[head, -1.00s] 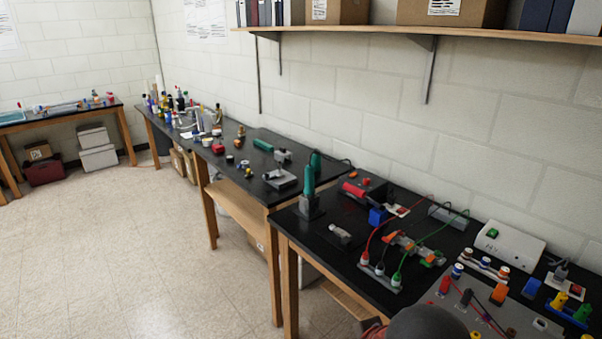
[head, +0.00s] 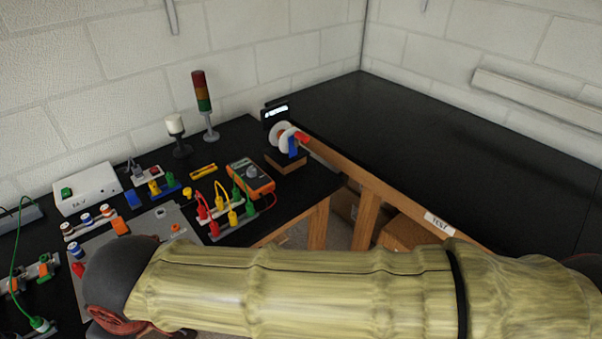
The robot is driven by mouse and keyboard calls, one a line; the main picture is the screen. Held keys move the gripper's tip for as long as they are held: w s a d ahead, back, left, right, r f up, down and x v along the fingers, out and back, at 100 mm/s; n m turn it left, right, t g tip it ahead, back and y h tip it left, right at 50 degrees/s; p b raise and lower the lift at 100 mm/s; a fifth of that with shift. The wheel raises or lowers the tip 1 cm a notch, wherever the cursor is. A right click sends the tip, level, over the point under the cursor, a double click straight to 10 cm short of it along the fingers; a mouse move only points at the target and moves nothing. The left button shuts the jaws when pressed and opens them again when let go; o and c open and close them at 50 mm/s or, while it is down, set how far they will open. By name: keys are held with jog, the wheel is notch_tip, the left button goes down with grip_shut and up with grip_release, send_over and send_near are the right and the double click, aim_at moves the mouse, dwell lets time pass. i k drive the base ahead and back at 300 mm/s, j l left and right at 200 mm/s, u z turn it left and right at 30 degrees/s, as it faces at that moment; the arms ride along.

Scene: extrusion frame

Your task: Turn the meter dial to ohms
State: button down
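An orange multimeter (head: 262,188) with a round grey dial (head: 252,173) lies on the black bench in the head view, behind a rack of red, yellow and green plugs. The dial's setting is too small to read. My arm, in a yellowish ribbed cover, crosses the lower part of the head view from the right. It ends at a dark rounded part at the lower left, well to the left of the meter and nearer the camera. My gripper's fingers do not show.
The plug rack (head: 226,211) with upright plugs stands close in front of the meter. A spool on a stand (head: 283,134), a stack light (head: 203,104) and a white lamp (head: 175,126) stand behind. A white power box (head: 88,189) is at left. The right bench (head: 440,150) is bare.

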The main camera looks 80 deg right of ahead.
aim_at(251, 172)
jog(key=z, duration=2.2)
jog(key=i+j+z, duration=0.35)
jog(key=j, duration=0.2)
jog(key=i, duration=0.05)
